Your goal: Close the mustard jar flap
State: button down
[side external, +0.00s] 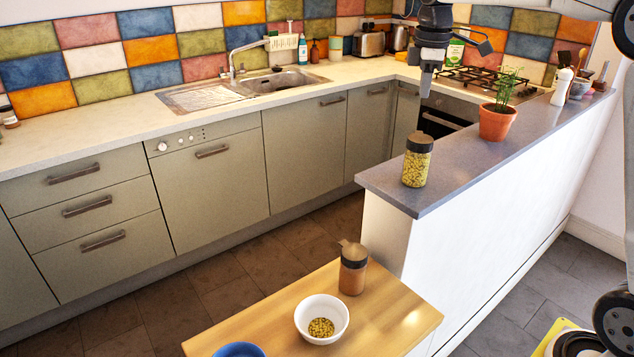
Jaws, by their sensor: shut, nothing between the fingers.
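A clear jar of yellow-green bits with a dark lid (416,166) stands upright near the end of the grey ledge; no raised flap shows on it. A second jar, with reddish-brown contents and a dark lid (352,275), stands on the wooden table, and a small flap (345,243) sticks up at its top left. No label tells which one is the mustard jar. My gripper (426,92) points down, shut and empty, in the picture above the ledge jar and apart from both jars.
A potted plant (496,122) stands on the ledge right of the jar. On the wooden table (395,315) are a white bowl (334,305) with yellowish bits and a blue bowl (238,350). The ledge (455,166) between jar and plant is clear.

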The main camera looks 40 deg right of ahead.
notch_tip(320, 180, up, 7)
jog(key=shift+r, duration=0.15)
dwell(0.4)
jog(key=m+g, duration=0.2)
send_over(425, 145)
jog(key=shift+h, duration=0.3)
notch_tip(425, 145, down, 12)
jog(key=shift+r, duration=0.25)
jog(key=s+a+f+m+t, duration=0.1)
jog(key=s+a+f+m, duration=0.1)
jog(key=f, duration=0.5)
jog(key=s+a+f+m+t+y, duration=0.1)
jog(key=s+a+f+m, duration=0.1)
jog(key=s+a+f, duration=0.2)
jog(key=s+a+f+m+t, duration=0.1)
jog(key=s+a+f+m, duration=0.2)
jog(key=s+f, duration=0.4)
jog(key=shift+a+f+t, duration=0.25)
jog(key=shift+f+t, duration=0.15)
jog(key=shift+f, duration=1.2)
